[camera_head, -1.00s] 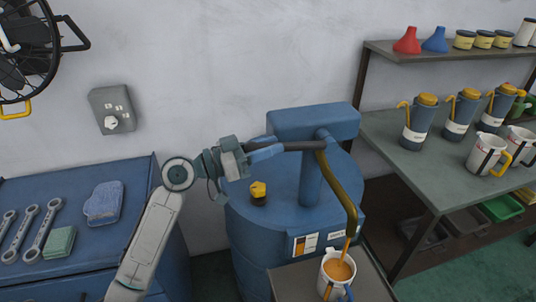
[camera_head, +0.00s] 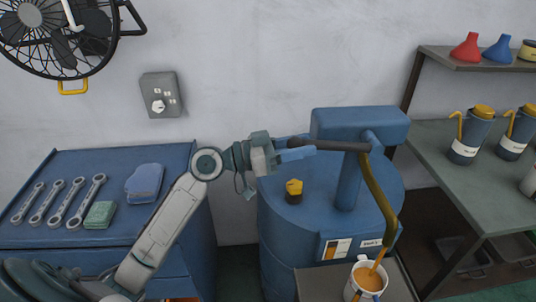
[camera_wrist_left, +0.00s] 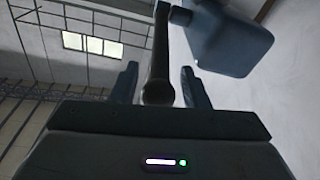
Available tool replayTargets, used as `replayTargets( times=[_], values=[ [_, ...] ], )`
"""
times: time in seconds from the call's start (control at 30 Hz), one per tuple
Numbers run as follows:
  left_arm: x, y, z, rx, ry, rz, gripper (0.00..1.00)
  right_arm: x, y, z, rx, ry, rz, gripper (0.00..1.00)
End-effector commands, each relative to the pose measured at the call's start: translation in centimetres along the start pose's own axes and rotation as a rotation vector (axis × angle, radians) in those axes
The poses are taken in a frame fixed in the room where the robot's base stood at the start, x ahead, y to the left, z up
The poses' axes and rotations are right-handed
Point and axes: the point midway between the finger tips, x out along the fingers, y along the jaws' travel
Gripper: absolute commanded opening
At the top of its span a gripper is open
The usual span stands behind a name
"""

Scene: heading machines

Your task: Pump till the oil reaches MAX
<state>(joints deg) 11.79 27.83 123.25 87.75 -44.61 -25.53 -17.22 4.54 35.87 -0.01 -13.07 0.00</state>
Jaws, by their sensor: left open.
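The blue drum pump (camera_head: 350,125) stands on a blue oil drum (camera_head: 330,220). Its dark handle (camera_head: 335,146) points left. My left gripper (camera_head: 294,154) is at the handle's left end, its fingers open; in the left wrist view the handle (camera_wrist_left: 158,65) lies between the two fingers, with a gap on each side. The olive curved spout (camera_head: 379,195) hangs down over a white jug (camera_head: 352,293). An orange-brown streak runs from the spout into the jug, where orange-brown oil (camera_head: 366,279) shows. No MAX mark is readable. My right gripper is not in view.
A blue bench (camera_head: 60,236) with wrenches and cloths is at left. A yellow-capped plug (camera_head: 294,190) sits on the drum. A workbench (camera_head: 440,160) with dark canisters is at right, below a shelf with funnels (camera_head: 467,47). A fan (camera_head: 65,35) hangs at upper left.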

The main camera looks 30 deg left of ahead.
Motion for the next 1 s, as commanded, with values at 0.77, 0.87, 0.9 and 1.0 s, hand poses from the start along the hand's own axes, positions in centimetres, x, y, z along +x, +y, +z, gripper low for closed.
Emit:
replayTargets(
  times=[0.77, 0.87, 0.9, 1.0],
  values=[
    [-7.1, 0.0, 0.4, 0.005, -0.002, 0.005, 0.41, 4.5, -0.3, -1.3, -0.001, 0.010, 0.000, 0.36],
    [-7.5, 0.0, 0.3, 0.004, -0.002, 0.004, 0.41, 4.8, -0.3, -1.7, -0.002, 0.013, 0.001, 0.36],
    [-7.7, 0.0, 0.3, 0.003, -0.001, 0.003, 0.41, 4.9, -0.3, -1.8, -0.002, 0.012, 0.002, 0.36],
    [-8.0, 0.0, 0.2, 0.002, -0.001, 0.001, 0.41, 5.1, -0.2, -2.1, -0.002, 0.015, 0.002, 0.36]
  ],
)
